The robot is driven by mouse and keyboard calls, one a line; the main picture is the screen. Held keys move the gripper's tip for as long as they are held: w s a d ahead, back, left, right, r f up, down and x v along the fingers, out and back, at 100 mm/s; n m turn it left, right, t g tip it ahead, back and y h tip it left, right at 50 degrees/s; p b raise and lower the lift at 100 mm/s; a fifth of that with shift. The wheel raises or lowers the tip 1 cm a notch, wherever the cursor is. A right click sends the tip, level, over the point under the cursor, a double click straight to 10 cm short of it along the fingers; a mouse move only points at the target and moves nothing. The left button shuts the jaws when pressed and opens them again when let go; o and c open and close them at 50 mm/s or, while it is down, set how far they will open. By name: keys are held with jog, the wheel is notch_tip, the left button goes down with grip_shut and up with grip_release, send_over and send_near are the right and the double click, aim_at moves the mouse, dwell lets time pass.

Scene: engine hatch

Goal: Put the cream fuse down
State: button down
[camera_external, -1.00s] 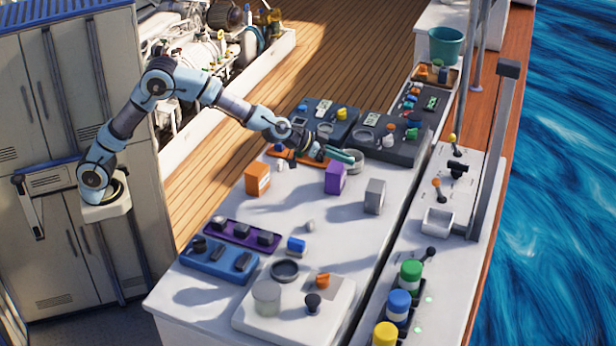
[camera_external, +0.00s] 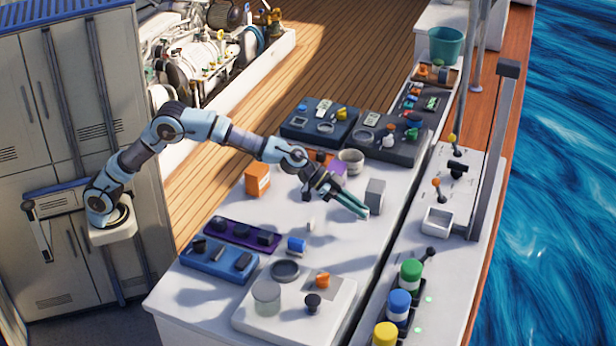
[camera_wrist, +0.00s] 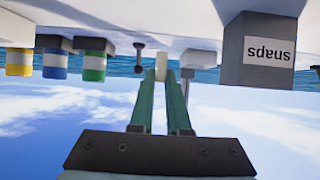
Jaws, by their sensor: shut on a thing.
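The cream fuse (camera_wrist: 172,77) is between my fingertips in the wrist view, which looks upside down. My gripper (camera_wrist: 173,75) is shut on it. In the external view my gripper (camera_external: 364,214), with long green fingers, reaches low over the white bench top (camera_external: 345,250), in front of the grey box. Only a tiny pale bit of the fuse shows at the fingertips there. I cannot tell whether the fuse touches the bench.
A grey box (camera_external: 375,194) labelled "snaps" stands close behind my fingertips. An orange box (camera_external: 257,180) and a partly hidden purple box (camera_external: 338,168) stand further back. A small pale piece (camera_external: 310,224) lies left of my fingers. Bench room in front is clear.

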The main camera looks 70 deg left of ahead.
aim_at(357, 232)
jog(key=shift+f+b, duration=0.75)
jog(key=shift+f, duration=1.8)
jog(key=c, duration=0.9)
grip_release()
jog(key=shift+r, duration=0.1)
jog(key=shift+s+a+r, duration=0.1)
jog(key=shift+s+a, duration=0.1)
jog(key=shift+a, duration=0.05)
jog(key=b+v, duration=0.3)
jog(key=v, duration=0.8)
jog(key=shift+s+a, duration=0.1)
jog(key=shift+s, duration=0.05)
